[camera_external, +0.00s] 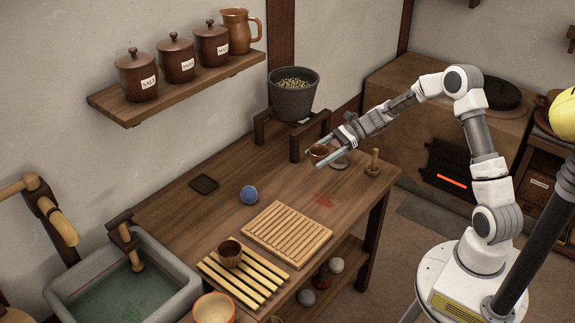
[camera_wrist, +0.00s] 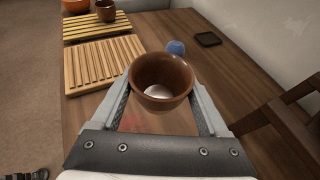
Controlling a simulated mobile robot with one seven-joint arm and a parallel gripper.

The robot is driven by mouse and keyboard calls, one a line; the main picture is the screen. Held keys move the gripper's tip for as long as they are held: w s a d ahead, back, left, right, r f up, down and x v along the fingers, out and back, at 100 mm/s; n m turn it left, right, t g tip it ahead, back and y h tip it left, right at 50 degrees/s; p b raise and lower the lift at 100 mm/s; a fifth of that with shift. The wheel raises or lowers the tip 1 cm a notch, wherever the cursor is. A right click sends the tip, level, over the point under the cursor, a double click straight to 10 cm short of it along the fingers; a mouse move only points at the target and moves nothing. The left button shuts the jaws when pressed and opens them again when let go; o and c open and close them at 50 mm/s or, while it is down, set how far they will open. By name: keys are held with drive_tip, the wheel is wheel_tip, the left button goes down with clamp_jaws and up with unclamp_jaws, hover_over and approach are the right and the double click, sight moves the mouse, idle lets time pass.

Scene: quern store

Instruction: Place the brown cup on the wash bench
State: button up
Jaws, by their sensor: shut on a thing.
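My gripper (camera_external: 314,157) reaches over the far right part of the wooden bench (camera_external: 195,222). It is shut on a brown cup (camera_external: 320,151), which looks upright and close above the bench top; I cannot tell the exact gap. In the wrist view the held brown cup (camera_wrist: 161,75) sits between both fingers, its mouth towards the camera, with a pale patch inside. A second, darker brown cup (camera_external: 230,251) stands on the yellow slatted rack (camera_external: 267,285); it also shows at the top of the wrist view (camera_wrist: 106,11).
A ribbed wooden board (camera_external: 287,234), blue ball (camera_external: 249,195) and dark square dish (camera_external: 204,184) lie on the bench. A pale saucer (camera_external: 340,163) and small peg stand (camera_external: 374,164) are near my gripper. A grey pot (camera_external: 293,96) stands behind; a sink (camera_external: 120,285) is left.

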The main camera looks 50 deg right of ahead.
drive_tip(key=w+d+m+t+h+b, duration=0.2)
drive_tip(key=w+d+m+t, duration=0.1)
drive_tip(key=d, duration=0.5)
drive_tip(key=b, duration=0.4)
hover_over(292, 182)
drive_tip(key=shift+m+t, duration=0.3)
drive_tip(key=shift+m, duration=0.1)
wheel_tip(292, 182, down, 8)
drive_tip(key=shift+r, duration=0.2)
drive_tip(key=shift+f+b, duration=0.9)
drive_tip(key=shift+f, duration=1.1)
drive_tip(key=shift+f, duration=0.1)
